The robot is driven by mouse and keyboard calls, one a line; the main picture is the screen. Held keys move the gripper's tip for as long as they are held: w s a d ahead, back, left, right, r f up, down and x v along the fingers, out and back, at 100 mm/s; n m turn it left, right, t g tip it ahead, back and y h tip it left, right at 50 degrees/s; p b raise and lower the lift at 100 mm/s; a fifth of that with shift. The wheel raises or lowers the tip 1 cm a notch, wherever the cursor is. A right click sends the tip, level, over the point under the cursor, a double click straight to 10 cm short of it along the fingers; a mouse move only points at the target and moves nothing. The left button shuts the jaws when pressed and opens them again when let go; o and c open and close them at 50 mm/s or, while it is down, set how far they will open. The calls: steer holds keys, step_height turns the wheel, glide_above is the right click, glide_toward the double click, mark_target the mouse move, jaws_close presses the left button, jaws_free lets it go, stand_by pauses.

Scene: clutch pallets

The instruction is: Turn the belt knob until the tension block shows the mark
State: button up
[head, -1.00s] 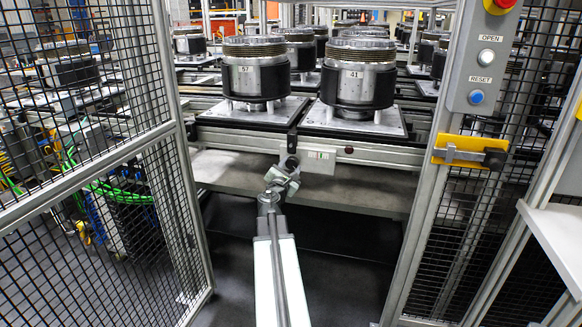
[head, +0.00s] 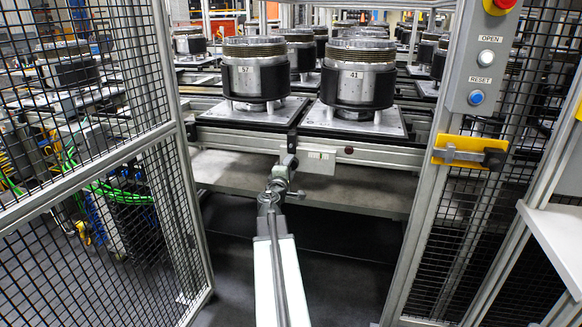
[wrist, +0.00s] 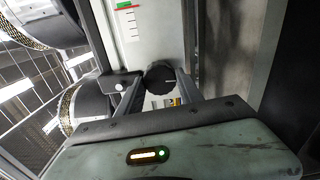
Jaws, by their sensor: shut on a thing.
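The belt knob (wrist: 160,76) is a round black knob with a white line. It shows in the wrist view between the two fingers of my gripper (wrist: 158,84), which is shut on it. In the head view my gripper (head: 291,156) is at the front rail, and the knob is hidden behind it. The tension block (head: 318,162) is a pale box just right of my gripper. In the wrist view the block's face (wrist: 150,38) shows a green patch, a red bar below it and small tick marks near the top edge.
Two pallets with clutches labelled 57 (head: 255,72) and 41 (head: 358,75) stand above the rail. A mesh fence (head: 100,180) is at the left. A post with a button panel (head: 482,75) and a yellow latch (head: 470,152) is at the right.

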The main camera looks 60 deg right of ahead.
steer(key=shift+w+a+m, duration=0.1)
steer(key=shift+a+m, duration=0.05)
steer(key=shift+m, duration=1.25)
steer(key=o, duration=1.4)
